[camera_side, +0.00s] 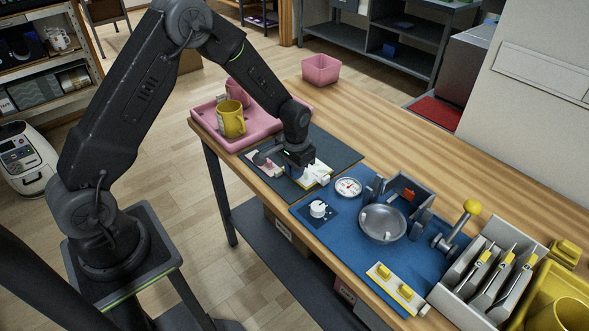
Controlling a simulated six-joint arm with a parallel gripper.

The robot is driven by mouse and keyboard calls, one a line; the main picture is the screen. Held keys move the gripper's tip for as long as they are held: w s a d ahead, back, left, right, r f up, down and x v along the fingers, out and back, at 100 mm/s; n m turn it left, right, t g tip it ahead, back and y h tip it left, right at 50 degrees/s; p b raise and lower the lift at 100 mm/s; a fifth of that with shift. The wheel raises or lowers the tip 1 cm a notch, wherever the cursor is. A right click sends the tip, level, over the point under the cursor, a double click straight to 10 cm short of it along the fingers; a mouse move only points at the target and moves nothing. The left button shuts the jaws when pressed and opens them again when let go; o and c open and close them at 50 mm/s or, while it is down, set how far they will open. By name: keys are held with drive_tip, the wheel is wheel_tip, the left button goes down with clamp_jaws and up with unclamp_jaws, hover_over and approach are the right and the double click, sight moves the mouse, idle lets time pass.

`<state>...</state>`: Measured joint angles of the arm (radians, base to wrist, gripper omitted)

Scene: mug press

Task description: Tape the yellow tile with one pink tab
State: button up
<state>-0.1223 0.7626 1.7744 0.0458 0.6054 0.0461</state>
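My gripper (298,172) points down over the dark grey mat (338,154) on the wooden bench. A pale, yellow-edged flat piece (318,173), which looks like the yellow tile, lies on the mat just under and to the right of my gripper. A small light thing sticks out at its right end, too small to make out. A pink piece (267,166), perhaps the tab holder, sits left of my gripper beside a dark part. My fingertips are hidden against the dark mat and wrist, so I cannot tell their opening or any tab between them.
A pink tray (262,129) with a yellow mug (231,119) and a pink mug stands behind left. A blue mat (340,215) to the right carries a dial, a round metal pan (382,223) and a yellow-knobbed lever (472,207). A slotted rack (487,275) stands at the right.

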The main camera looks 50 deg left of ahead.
drive_tip(key=o, duration=0.5)
wheel_tip(320, 180, up, 13)
drive_tip(key=s+d+r+t, duration=0.3)
drive_tip(key=s+d+r, duration=0.1)
drive_tip(key=s+r, duration=0.75)
drive_tip(key=s+d+r+t, duration=0.2)
drive_tip(key=s+r, duration=0.1)
drive_tip(key=s, duration=1)
drive_tip(key=shift+r+t, duration=0.3)
